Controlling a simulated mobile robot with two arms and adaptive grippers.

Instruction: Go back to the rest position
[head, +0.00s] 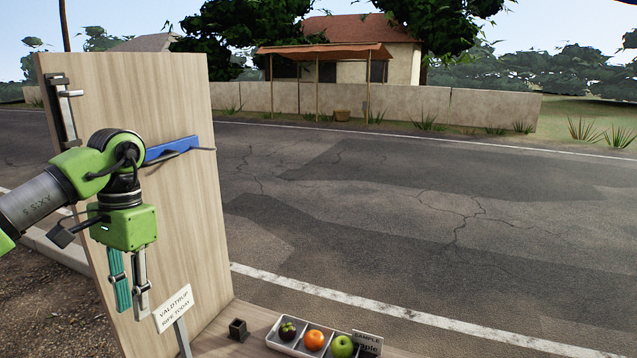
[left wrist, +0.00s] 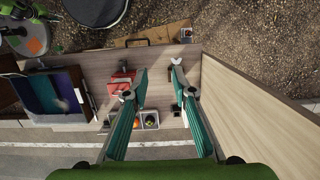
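My left gripper (head: 129,308) hangs with its fingers pointing down in front of a tall wooden panel (head: 190,190). In the left wrist view its two teal fingers (left wrist: 159,82) stand apart with nothing between them, above the wooden counter. The gripper is open and empty.
A small dark cup (head: 238,329) and a sign (head: 174,308) stand nearby. A blue holder (head: 170,149) is on the panel. The road beyond is clear.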

